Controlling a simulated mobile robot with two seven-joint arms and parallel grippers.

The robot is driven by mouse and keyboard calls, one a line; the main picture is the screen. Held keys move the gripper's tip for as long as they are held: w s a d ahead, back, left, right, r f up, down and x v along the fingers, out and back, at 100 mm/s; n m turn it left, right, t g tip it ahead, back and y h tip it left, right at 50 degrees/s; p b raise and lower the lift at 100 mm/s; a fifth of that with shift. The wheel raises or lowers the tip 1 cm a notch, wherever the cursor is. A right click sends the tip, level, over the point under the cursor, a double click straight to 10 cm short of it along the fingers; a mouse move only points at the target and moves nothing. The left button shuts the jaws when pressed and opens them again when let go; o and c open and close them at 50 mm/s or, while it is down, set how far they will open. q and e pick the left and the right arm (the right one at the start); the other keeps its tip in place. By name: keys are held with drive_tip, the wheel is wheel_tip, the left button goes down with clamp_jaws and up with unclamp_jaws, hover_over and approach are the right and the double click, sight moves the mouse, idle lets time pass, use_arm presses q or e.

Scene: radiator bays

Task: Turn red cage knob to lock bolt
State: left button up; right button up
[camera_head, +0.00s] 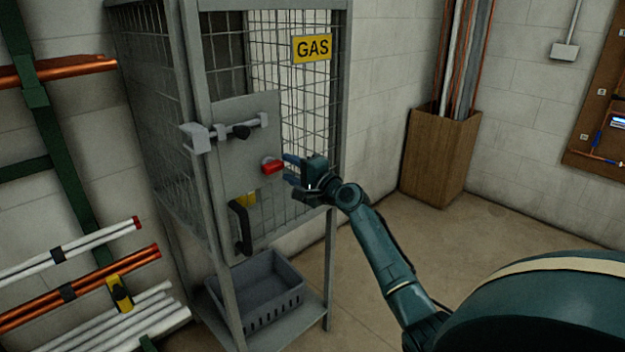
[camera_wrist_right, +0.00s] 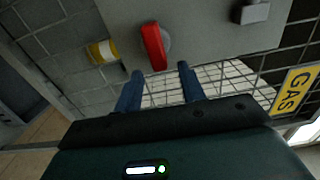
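The red knob (camera_head: 272,167) sits on the grey lock plate (camera_head: 235,170) of the wire gas cage door. Above it a grey sliding bolt (camera_head: 228,132) with a black knob (camera_head: 241,131) lies across the plate toward a bracket on the left post. My right gripper (camera_head: 288,171) is just right of the red knob, its fingers apart and pointing at it. In the right wrist view the red knob (camera_wrist_right: 153,46) stands ahead of the two blue fingertips (camera_wrist_right: 157,74), and nothing is between them. My left gripper is not in view.
A grey crate (camera_head: 262,285) stands on the cage's lower shelf. A pipe rack (camera_head: 75,270) is at left, and a wooden bin (camera_head: 440,155) at the back. Floor at right is clear.

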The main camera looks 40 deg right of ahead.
drive_tip(key=s+d, duration=0.1)
drive_tip(key=s, duration=0.9)
drive_tip(key=s+a+f+n+g, duration=0.2)
drive_tip(key=s+a+f+n, duration=0.2)
drive_tip(key=a+f, duration=0.3)
drive_tip(key=s+a+f+n+g, duration=0.25)
drive_tip(key=a+f+n, duration=0.2)
drive_tip(key=f, duration=0.45)
drive_tip(key=s+a+f+n+g+p, duration=0.1)
drive_tip(key=s+a+f+n, duration=0.3)
drive_tip(key=s+a, duration=0.5)
drive_tip(key=s+a+f+n+g+y+p, duration=0.1)
drive_tip(key=s+a+f+n+g, duration=0.1)
drive_tip(key=s+a+f+n, duration=0.2)
drive_tip(key=s+a+n, duration=0.3)
drive_tip(key=s+a, duration=0.1)
drive_tip(key=s, duration=0.1)
drive_tip(key=shift+a+f+y, duration=0.3)
drive_tip(key=shift+a, duration=0.1)
drive_tip(key=shift+s+n, duration=0.1)
drive_tip(key=shift+n, duration=0.15)
